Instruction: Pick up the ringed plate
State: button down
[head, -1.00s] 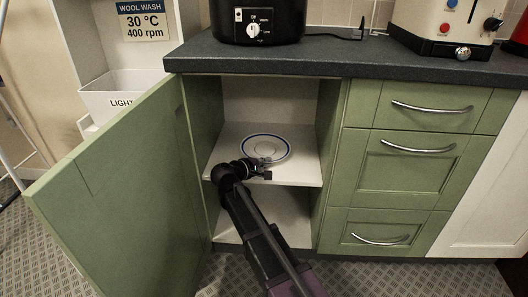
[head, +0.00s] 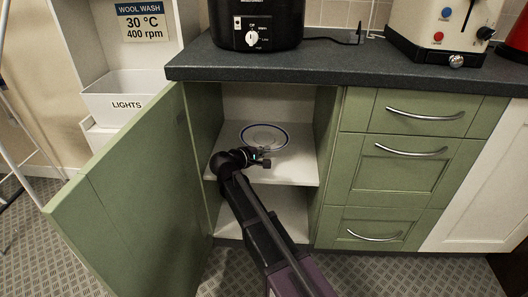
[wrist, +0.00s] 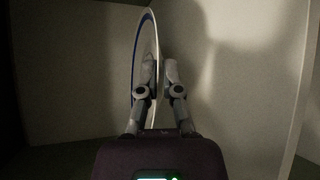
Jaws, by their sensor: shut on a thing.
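The ringed plate (head: 263,133), white with a dark blue ring at its rim, is in the open cupboard, over the middle shelf (head: 296,169). My gripper (head: 265,157) reaches in from the front and is shut on the plate's near edge. In the wrist view the plate (wrist: 146,38) stands nearly edge-on between the fingers of my gripper (wrist: 161,72). The plate appears raised a little above the shelf. The fingers hide part of the near rim.
The green cupboard door (head: 130,195) stands open at left. The dark countertop (head: 330,66) overhangs the opening, with a black cooker (head: 256,22) on it. Closed drawers (head: 410,165) are at right. The shelf is otherwise bare.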

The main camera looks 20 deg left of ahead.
jog(key=shift+r+p, duration=2.05)
jog(key=shift+r, duration=0.4)
